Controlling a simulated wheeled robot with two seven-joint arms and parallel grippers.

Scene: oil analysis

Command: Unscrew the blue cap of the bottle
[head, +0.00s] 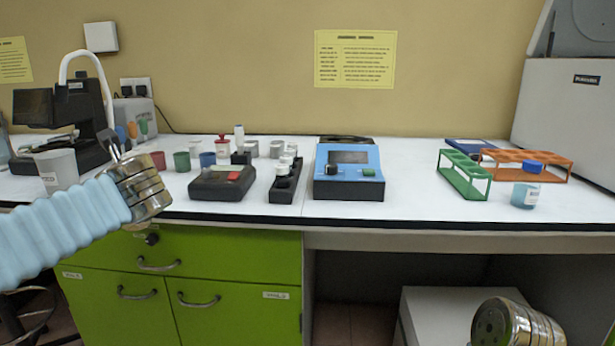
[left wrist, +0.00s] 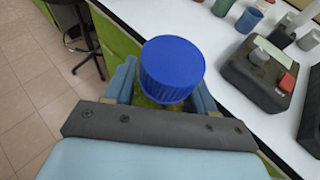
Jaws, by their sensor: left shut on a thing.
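The bottle's blue cap (left wrist: 172,68) is in the middle of the left wrist view, seated on the bottle (left wrist: 150,103). Only a thin yellow-green strip of the bottle shows below the cap. My left gripper (left wrist: 165,95) is shut on the bottle, with one light-blue finger on each side of it, below the cap.
The white bench (head: 410,208) holds a black device (head: 221,182), a blue device (head: 348,188), several small cups, a green rack (head: 465,181), an orange rack (head: 545,160) and a light-blue beaker (head: 524,196). Green cabinets (head: 225,255) stand below. Bare bench lies right of the blue device.

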